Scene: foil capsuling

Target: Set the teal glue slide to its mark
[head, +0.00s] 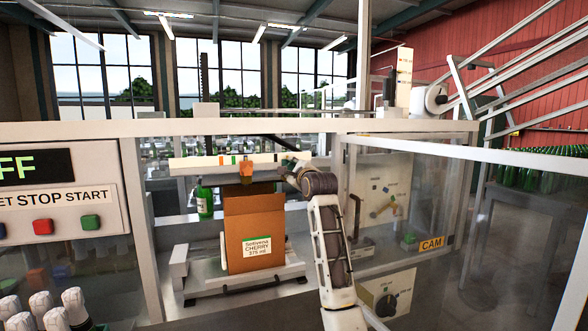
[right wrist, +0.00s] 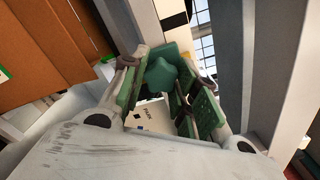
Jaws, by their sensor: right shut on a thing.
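In the right wrist view a teal star-shaped knob (right wrist: 160,78), apparently the glue slide's, sits between the green-padded fingers of my right gripper (right wrist: 168,95). The gripper is shut on it. In the head view my right gripper (head: 288,166) is at the right end of a pale horizontal rail (head: 195,164), and the teal slide is hidden or too small to make out there. The rail carries small coloured marks, among them a green one (head: 234,159). An orange piece (head: 246,172) hangs at the rail, left of the gripper. My left gripper is out of view.
An open brown carton (head: 255,225) with a cherry label stands below the rail. A green bottle (head: 204,202) stands behind it to the left. A button panel (head: 60,205) is at the left. White posts and clear panels (head: 500,210) frame the machine, closely beside my right arm.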

